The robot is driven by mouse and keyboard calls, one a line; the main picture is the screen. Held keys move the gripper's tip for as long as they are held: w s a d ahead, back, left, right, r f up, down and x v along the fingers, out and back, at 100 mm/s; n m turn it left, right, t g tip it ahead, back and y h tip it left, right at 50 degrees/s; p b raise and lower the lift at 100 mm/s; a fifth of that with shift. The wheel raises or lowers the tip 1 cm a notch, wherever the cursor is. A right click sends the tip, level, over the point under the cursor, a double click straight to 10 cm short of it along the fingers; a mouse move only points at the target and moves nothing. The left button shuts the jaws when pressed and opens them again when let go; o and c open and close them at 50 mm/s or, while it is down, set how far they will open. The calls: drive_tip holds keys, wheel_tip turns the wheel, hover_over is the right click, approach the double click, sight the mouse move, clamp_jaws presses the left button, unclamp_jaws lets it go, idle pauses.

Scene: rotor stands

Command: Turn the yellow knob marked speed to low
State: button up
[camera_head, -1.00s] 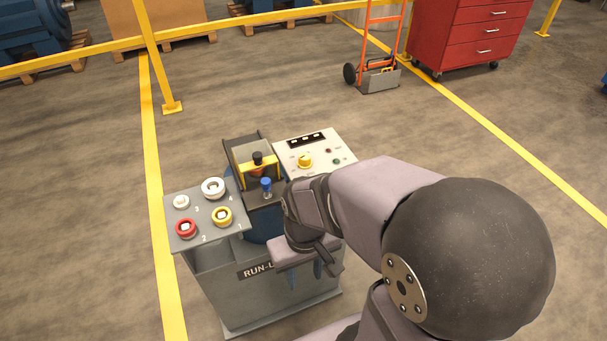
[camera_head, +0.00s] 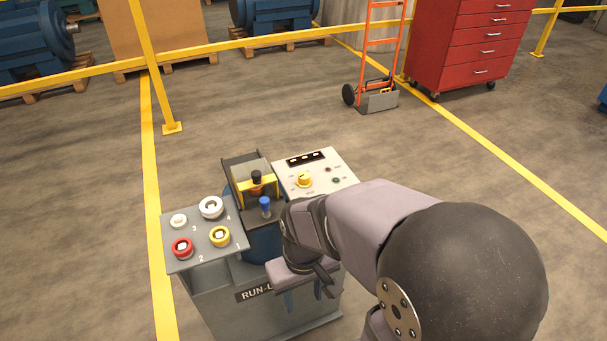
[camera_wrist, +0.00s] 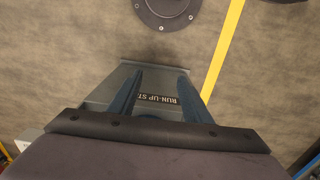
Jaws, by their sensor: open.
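The yellow knob (camera_head: 304,180) sits on a light control panel (camera_head: 335,171) at the right of the stand in the head view. Its marks are too small to read. My gripper (camera_head: 303,299) hangs in front of the stand, below and apart from the knob. In the wrist view its two blue fingers (camera_wrist: 155,95) are spread apart with nothing between them, over the grey stand front with the "RUN-UP ST" label (camera_wrist: 157,99). The knob does not show in the wrist view.
A grey panel (camera_head: 190,252) at the left holds rings numbered 1 to 4. Between the panels stand a blue-topped lever (camera_head: 265,204) and a black knob on a yellow bracket (camera_head: 257,184). A hand truck (camera_head: 378,95) and red cabinet (camera_head: 470,45) stand behind on open floor.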

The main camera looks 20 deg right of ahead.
drive_tip(key=w+d+r+n+p, duration=0.2)
drive_tip(key=w+r+p, duration=0.15)
drive_tip(key=w, duration=0.45)
drive_tip(key=w+d+r+n+p, duration=0.1)
drive_tip(key=w+d+r+p, duration=0.1)
drive_tip(key=w+r, duration=0.45)
wheel_tip(320, 180, up, 2)
drive_tip(key=n+p, duration=0.4)
drive_tip(key=p, duration=0.3)
hover_over(304, 175)
drive_tip(key=shift+s+a, duration=0.4)
drive_tip(key=shift+w+d+n, duration=0.45)
drive_tip(key=shift+d+n, duration=0.05)
drive_tip(key=shift+f, duration=0.15)
drive_tip(key=shift+f+p, duration=1.2)
drive_tip(key=shift+f, duration=2.3)
